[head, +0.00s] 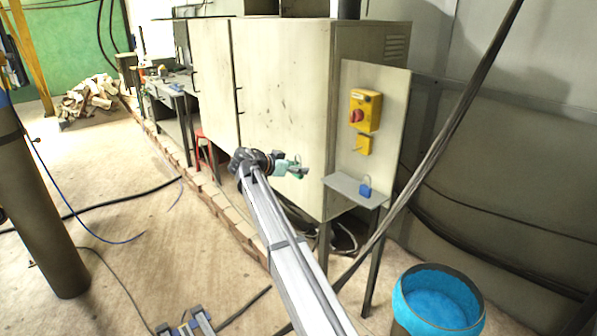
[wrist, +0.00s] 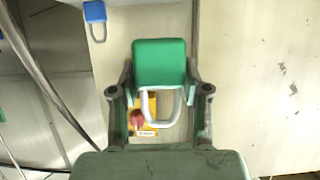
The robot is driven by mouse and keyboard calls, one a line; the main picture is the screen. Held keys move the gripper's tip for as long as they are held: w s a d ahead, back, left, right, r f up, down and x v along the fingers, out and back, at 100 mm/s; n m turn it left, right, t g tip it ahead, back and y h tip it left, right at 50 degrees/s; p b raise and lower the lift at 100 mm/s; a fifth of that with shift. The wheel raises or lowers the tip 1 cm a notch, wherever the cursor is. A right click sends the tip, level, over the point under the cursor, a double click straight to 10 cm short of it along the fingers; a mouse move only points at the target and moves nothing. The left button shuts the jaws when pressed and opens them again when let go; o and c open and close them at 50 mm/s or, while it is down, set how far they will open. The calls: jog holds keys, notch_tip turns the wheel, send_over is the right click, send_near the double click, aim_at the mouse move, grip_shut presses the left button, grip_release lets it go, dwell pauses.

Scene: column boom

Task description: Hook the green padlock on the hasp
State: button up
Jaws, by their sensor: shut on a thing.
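The green padlock (wrist: 159,62) is between the fingers of my gripper (wrist: 160,95), which is shut on it. Its pale shackle (wrist: 160,122) points down in the wrist view. In the head view my gripper (head: 292,168) holds it in front of the cabinet, left of the switch panel and apart from it. A small yellow fitting (head: 363,146), seemingly the hasp, is on the panel below a yellow switch box (head: 366,108) with a red knob. In the wrist view the red knob (wrist: 137,118) shows behind the shackle; the padlock body seems to hide the hasp.
A blue padlock (head: 365,187) is at the small shelf (head: 343,185) below the panel. The large pale cabinet (head: 283,90) stands behind my arm. A slanting dark cable (head: 450,128) crosses right of the panel. A blue bucket (head: 405,315) stands on the floor at lower right.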

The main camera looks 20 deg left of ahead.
jog(key=shift+d+r, duration=0.1)
jog(key=shift+r, duration=0.1)
jog(key=w+d+p, duration=1.2)
jog(key=d, duration=0.5)
jog(key=shift+d+f, duration=0.2)
jog(key=shift+d, duration=0.05)
dwell(0.9)
jog(key=shift+w, duration=0.1)
jog(key=shift+f+b, duration=0.15)
jog(key=shift+b, duration=0.7)
jog(key=o, duration=1.3)
